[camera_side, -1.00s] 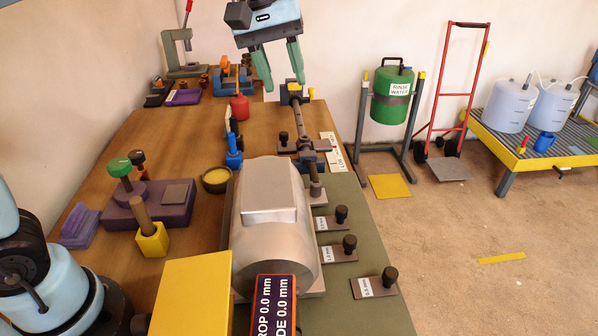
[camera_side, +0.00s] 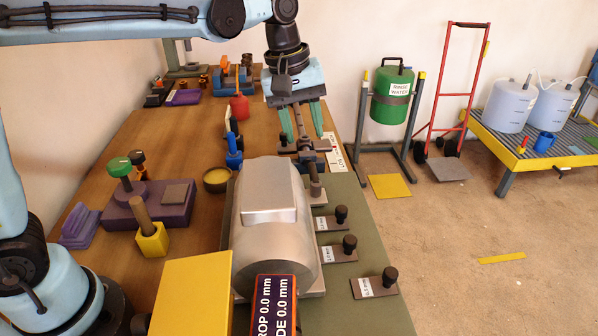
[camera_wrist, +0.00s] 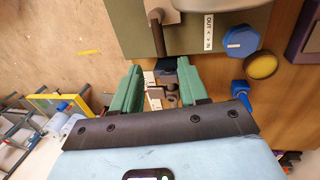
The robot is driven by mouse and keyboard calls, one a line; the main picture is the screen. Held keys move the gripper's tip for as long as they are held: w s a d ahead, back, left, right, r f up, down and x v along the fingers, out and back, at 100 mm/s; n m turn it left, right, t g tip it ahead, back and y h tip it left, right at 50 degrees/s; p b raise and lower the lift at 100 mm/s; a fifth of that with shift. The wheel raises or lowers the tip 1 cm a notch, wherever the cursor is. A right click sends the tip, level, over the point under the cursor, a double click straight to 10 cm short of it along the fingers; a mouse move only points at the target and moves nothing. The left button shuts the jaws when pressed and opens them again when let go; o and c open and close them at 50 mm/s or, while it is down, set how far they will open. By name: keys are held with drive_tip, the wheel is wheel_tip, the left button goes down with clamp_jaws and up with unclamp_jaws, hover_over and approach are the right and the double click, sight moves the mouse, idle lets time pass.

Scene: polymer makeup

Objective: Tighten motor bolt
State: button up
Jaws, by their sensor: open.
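The silver motor (camera_side: 270,240) sits on a dark green plate (camera_side: 385,318) in the side view. In the wrist view my gripper (camera_wrist: 160,70) is open, with small dark and pale parts between and beyond the fingers. I cannot tell whether it touches them. I cannot single out the motor bolt.
Knobbed shims (camera_side: 349,245) lie right of the motor. A purple block (camera_side: 175,203) with a green-knobbed tool is farther left. A gauge display (camera_side: 272,305) is in front.

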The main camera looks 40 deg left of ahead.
sight(312, 169)
drive_tip(key=f, duration=0.5)
drive_tip(key=w+d+f, duration=0.1)
drive_tip(key=f, duration=0.2)
drive_tip(key=shift+w+d, duration=0.1)
clamp_jaws()
